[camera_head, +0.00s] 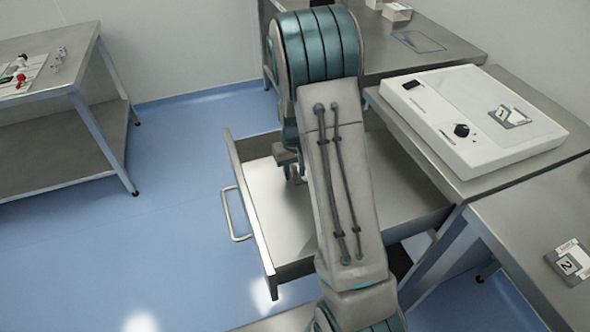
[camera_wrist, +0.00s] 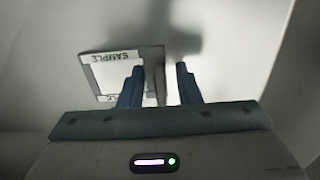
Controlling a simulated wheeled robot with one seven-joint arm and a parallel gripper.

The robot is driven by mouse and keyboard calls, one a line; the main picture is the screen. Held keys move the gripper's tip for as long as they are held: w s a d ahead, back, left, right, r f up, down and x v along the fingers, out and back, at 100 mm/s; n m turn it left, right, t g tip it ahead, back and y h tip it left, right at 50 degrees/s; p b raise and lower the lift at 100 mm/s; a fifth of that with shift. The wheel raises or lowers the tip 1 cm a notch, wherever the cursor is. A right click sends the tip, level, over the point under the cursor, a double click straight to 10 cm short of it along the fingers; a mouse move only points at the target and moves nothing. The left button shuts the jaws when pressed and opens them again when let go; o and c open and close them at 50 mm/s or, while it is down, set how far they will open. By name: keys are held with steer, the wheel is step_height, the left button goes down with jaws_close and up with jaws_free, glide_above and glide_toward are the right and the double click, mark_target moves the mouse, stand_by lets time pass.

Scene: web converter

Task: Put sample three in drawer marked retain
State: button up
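A drawer (camera_head: 265,205) stands pulled open under the worktop, its handle towards the left; I see no retain marking. My gripper (camera_head: 291,165) reaches down into the drawer, mostly hidden by my arm in the head view. In the wrist view my gripper (camera_wrist: 160,68) has its two blue fingers apart with nothing held between them. A flat sample (camera_wrist: 103,72) with a white label reading SAMPLE lies on the pale surface below, mostly left of the fingers. The left finger overlaps it in the picture. Its number is not readable, and it is hidden in the head view.
A white device (camera_head: 465,115) on the right bench carries a labelled sample (camera_head: 508,115). Another sample (camera_head: 570,262), marked 2, lies on the near right table. A table (camera_head: 60,85) with small items stands at left. Blue floor is clear between it and the drawer.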

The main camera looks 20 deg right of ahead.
steer(key=shift+r, duration=0.1)
step_height(320, 180, up, 11)
steer(key=s+a+r+t, duration=0.1)
steer(key=s+a+r, duration=0.1)
steer(key=s, duration=0.5)
steer(key=s+a+r, duration=0.2)
steer(key=s+r, duration=0.2)
steer(key=s, duration=0.4)
steer(key=s+a+r+t, duration=0.1)
steer(key=s+a+r, duration=0.1)
steer(key=s, duration=0.5)
steer(key=shift+s+a+r+t+p, duration=0.15)
steer(key=shift+a+r+t+p, duration=0.2)
steer(key=shift+a+r, duration=0.1)
